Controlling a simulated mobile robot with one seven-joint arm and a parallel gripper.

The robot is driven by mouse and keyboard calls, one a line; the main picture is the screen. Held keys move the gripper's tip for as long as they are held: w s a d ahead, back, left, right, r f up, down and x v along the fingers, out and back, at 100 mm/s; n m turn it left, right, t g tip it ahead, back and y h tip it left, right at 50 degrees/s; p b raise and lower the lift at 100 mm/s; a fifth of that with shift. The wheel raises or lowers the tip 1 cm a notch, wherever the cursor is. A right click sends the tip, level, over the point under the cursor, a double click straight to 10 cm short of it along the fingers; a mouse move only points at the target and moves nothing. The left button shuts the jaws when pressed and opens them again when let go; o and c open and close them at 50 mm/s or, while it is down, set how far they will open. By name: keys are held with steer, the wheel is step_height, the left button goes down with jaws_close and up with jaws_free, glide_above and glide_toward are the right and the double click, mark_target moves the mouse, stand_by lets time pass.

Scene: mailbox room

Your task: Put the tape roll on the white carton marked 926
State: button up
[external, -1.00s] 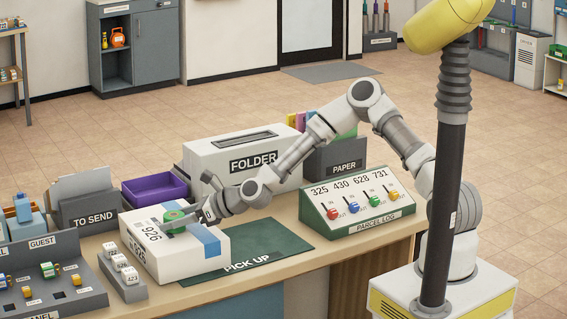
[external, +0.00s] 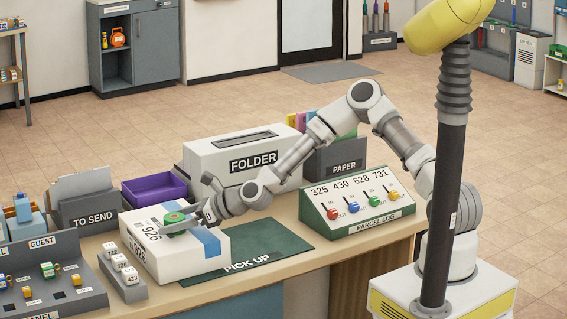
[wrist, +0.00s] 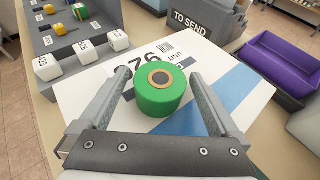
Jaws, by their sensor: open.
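The green tape roll (wrist: 160,92) rests flat on top of the white carton marked 926 (external: 156,253), its brown core facing up. It also shows in the external view (external: 174,217). The carton's top, with a printed label and a blue stripe, shows in the wrist view (wrist: 85,92). My gripper (wrist: 158,78) is open, with one finger on each side of the roll and a visible gap to each. The roll's underside is hidden.
A to send holder (external: 90,210), a purple bin (external: 155,190) and the folder box (external: 225,165) stand behind. A rack of white numbered blocks (external: 124,272) is close on the left.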

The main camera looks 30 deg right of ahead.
steer(key=shift+s+d+r, duration=0.2)
steer(key=shift+d, duration=0.15)
steer(key=v, duration=1.1)
steer(key=shift+s, duration=0.15)
steer(key=shift+s+d+f+n, duration=0.2)
steer(key=shift+n, duration=0.3)
steer(key=s+d+r+n+g+h, duration=0.1)
steer(key=s+d+r+n+h, duration=0.15)
steer(key=d+n, duration=0.35)
steer(key=s+d+r+n+h, duration=0.1)
steer(key=d+r+n+h, duration=0.2)
steer(key=d, duration=0.4)
steer(key=s+d+r+n+g+h, duration=0.1)
steer(key=s+d+n+h, duration=0.15)
steer(key=d+n, duration=0.4)
steer(key=s+d+r+n+h, duration=0.2)
steer(key=s+d+r+n, duration=0.1)
steer(key=s+d+r, duration=0.55)
steer(key=s+d+r+n+g, duration=0.1)
steer(key=s+d+r+n, duration=0.1)
steer(key=s+n, duration=0.4)
steer(key=s, duration=0.5)
steer(key=shift+r+n, duration=0.25)
steer(key=shift+n, duration=0.1)
